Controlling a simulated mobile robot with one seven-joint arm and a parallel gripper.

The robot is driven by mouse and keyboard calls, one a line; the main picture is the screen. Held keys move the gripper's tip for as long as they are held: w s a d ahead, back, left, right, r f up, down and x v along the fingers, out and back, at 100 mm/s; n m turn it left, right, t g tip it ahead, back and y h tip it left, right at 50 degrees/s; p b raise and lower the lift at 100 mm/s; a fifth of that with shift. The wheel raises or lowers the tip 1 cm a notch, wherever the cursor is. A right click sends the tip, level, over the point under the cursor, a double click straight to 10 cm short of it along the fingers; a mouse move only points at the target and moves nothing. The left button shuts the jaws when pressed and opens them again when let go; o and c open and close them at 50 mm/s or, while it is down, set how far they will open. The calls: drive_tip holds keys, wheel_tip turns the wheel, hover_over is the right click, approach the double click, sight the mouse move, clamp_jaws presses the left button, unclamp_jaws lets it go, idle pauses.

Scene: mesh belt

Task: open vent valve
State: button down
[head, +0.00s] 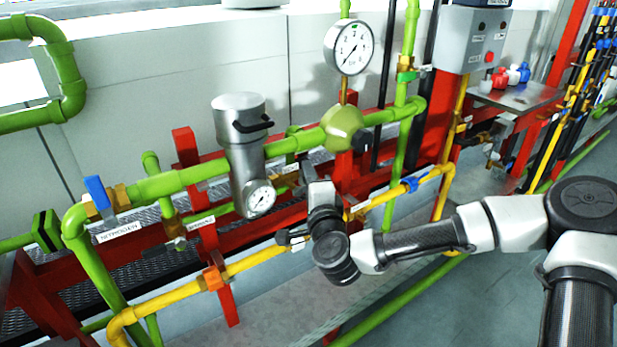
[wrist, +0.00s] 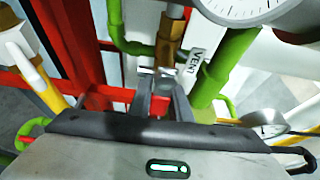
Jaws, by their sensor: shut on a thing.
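The vent valve is a brass body (wrist: 170,38) on a green pipe branch, with a white tag reading VENT (wrist: 190,68) beside it in the wrist view. My gripper (wrist: 158,82) is in front of it, its two fingers close together and shut on the small pale metal vent valve handle (wrist: 150,71). Much of the handle is hidden by the fingers, and its exact angle is hard to tell. In the head view my gripper (head: 316,186) reaches in below the green pipe, right of the silver regulator (head: 240,130). It mostly hides the valve there.
A large round gauge (head: 348,48) stands above the pipe, and a small gauge (head: 260,198) faces out below the regulator. A yellow pipe (head: 255,261) and red frame (head: 227,301) run close by. A blue-handled valve (head: 97,194) is at left. The floor in front is clear.

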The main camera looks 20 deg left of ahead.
drive_tip(key=c, duration=1.6)
unclamp_jaws()
drive_tip(key=shift+c, duration=0.2)
drive_tip(key=shift+s, duration=0.1)
drive_tip(key=p+v, duration=1.4)
drive_tip(key=v, duration=0.3)
drive_tip(key=shift+s, duration=0.1)
